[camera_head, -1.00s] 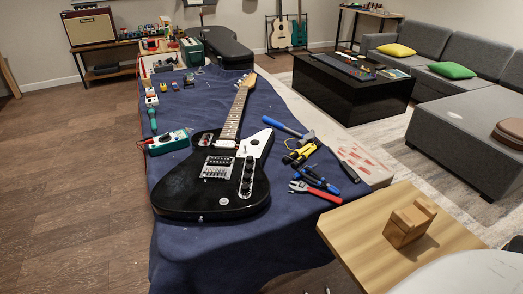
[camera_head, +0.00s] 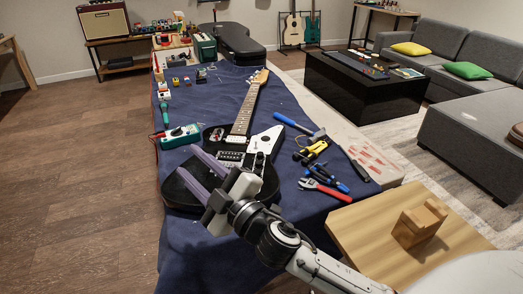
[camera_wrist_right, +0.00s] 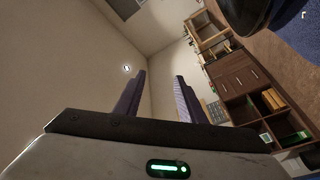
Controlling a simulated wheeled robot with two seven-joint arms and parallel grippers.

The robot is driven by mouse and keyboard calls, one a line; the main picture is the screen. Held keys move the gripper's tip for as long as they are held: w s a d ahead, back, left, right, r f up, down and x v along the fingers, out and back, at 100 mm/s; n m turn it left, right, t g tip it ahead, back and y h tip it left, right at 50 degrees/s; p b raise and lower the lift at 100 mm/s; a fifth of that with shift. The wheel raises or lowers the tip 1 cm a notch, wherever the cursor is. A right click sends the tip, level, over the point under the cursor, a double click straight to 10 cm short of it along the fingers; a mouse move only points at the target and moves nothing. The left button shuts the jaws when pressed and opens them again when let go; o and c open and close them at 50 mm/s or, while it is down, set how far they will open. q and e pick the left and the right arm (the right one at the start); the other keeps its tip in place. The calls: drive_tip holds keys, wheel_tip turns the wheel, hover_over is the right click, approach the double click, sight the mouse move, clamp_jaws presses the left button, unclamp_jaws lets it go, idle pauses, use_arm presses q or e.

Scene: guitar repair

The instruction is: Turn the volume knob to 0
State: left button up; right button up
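The black electric guitar (camera_head: 226,137) lies face up on the dark blue cloth, its neck pointing away. My left gripper is not in view.
Pliers, a hammer (camera_head: 298,127) and other tools lie right of the guitar. A green multimeter (camera_head: 179,137) lies to its left. A wooden block (camera_head: 419,223) stands on a small wooden table (camera_head: 365,232) at the front right. Left of the cloth is open floor.

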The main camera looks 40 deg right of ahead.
drive_tip(key=w+a+r+n+g+y, duration=0.1)
drive_tip(key=a+r+n+g+y, duration=0.2)
drive_tip(key=a+r+n+y, duration=0.6)
drive_tip(key=n+g+h, duration=1.2)
drive_tip(key=n+h, duration=0.1)
drive_tip(key=h, duration=0.1)
approach(260, 154)
drive_tip(key=x, duration=0.8)
drive_tip(key=shift+d, duration=0.1)
